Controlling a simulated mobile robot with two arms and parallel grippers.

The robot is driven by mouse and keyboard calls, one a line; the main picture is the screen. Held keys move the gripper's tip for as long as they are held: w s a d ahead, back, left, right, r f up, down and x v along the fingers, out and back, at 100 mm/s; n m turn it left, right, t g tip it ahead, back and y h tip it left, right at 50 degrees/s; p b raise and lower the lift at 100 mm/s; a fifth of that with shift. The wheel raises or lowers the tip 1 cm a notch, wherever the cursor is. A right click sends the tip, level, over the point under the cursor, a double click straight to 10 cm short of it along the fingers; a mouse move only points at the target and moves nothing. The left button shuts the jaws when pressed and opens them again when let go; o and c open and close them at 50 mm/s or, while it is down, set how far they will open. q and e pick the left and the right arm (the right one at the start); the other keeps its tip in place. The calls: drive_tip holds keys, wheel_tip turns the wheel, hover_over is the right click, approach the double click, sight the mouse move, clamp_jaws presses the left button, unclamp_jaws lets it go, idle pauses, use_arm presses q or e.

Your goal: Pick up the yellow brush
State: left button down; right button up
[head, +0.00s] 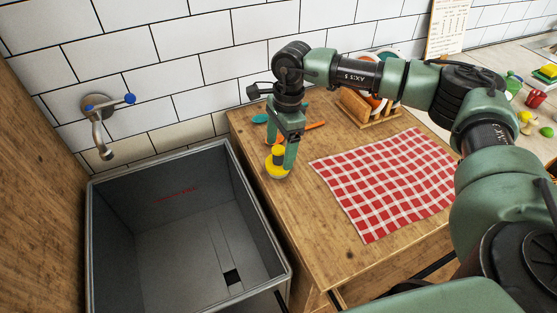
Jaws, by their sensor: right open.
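The yellow brush (278,171) stands on the wooden counter close to the sink's right edge. It has a round yellow base and a dark band below its yellow top. My right gripper (281,160) points straight down over the brush. It is open, with its fingers around the brush's upper part, and partly hides it. I cannot tell whether the fingers touch the brush. My left gripper is not in the picture.
A deep grey sink (222,149) lies left of the counter (309,236), under a wall tap (100,135). A red checked cloth (386,181) covers the counter's middle. A teal utensil (260,118) and an orange utensil (315,125) lie behind my gripper. A wooden rack (381,123) holds plates.

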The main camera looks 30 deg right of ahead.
sight(274, 162)
drive_tip(key=shift+a+f, duration=0.25)
drive_tip(key=shift+f, duration=1.05)
drive_tip(key=c, duration=1.5)
drive_tip(key=shift+r, duration=0.15)
